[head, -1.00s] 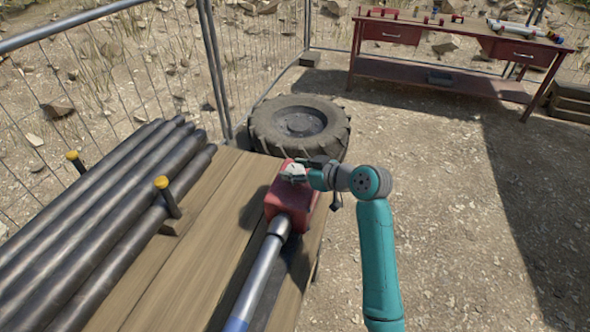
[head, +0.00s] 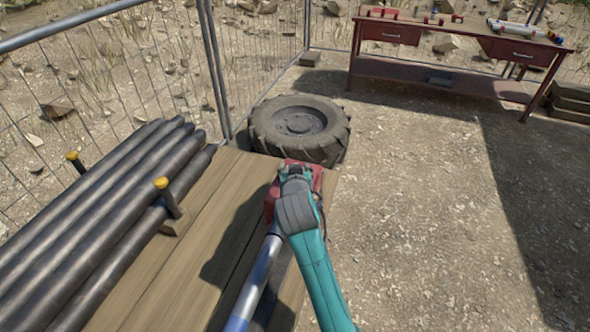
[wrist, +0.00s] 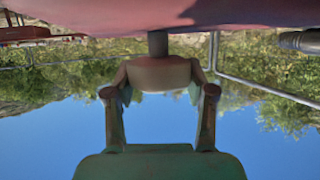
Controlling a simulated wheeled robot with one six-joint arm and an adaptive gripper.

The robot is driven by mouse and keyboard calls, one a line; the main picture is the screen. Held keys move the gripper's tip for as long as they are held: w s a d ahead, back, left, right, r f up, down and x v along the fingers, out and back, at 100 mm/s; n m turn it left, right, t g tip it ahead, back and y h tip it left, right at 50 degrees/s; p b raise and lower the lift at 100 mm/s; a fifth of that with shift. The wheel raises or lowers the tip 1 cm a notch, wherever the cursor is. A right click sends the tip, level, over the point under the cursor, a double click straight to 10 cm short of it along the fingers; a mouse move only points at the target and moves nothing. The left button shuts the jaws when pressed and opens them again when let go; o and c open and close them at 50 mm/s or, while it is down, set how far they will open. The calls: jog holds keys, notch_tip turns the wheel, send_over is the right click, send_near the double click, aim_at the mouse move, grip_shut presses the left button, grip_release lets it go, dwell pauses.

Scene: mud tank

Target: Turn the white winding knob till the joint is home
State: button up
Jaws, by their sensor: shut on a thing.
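The winding knob (wrist: 159,72) shows in the wrist view as a pale brownish, shaded disc on a short dark stem. The stem runs into the underside of a red body (wrist: 160,15) across the top of that view. My gripper (wrist: 158,90) has its two fingers closed on opposite sides of the knob. In the head view, the red block (head: 317,178) sits at the far end of the wooden bench, on the end of a silver pipe (head: 262,272) with a blue section. My arm covers the knob, my fingers and much of the block there.
Several dark pipes (head: 100,205) lie on the left of the wooden bench (head: 190,235), beside yellow-capped posts (head: 168,195). A tyre (head: 300,128) lies beyond the bench. A wire fence stands left. A red workbench (head: 445,60) stands at the back right. Open gravel lies right.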

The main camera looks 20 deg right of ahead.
jog(key=m+g+h, duration=0.3)
jog(key=m+h, duration=0.2)
jog(key=shift+a+m+h, duration=0.1)
jog(key=shift+m+h, duration=0.2)
jog(key=m+g+h, duration=0.1)
jog(key=m+g, duration=0.1)
jog(key=m+g+h, duration=0.2)
jog(key=m+g, duration=0.1)
jog(key=shift+f+g, duration=0.1)
jog(key=shift+g, duration=0.2)
jog(key=shift+m, duration=0.4)
jog(key=o, duration=1.2)
jog(key=shift+c, duration=0.2)
jog(key=shift+a, duration=0.15)
jog(key=v, duration=1.1)
jog(key=shift+a, duration=0.3)
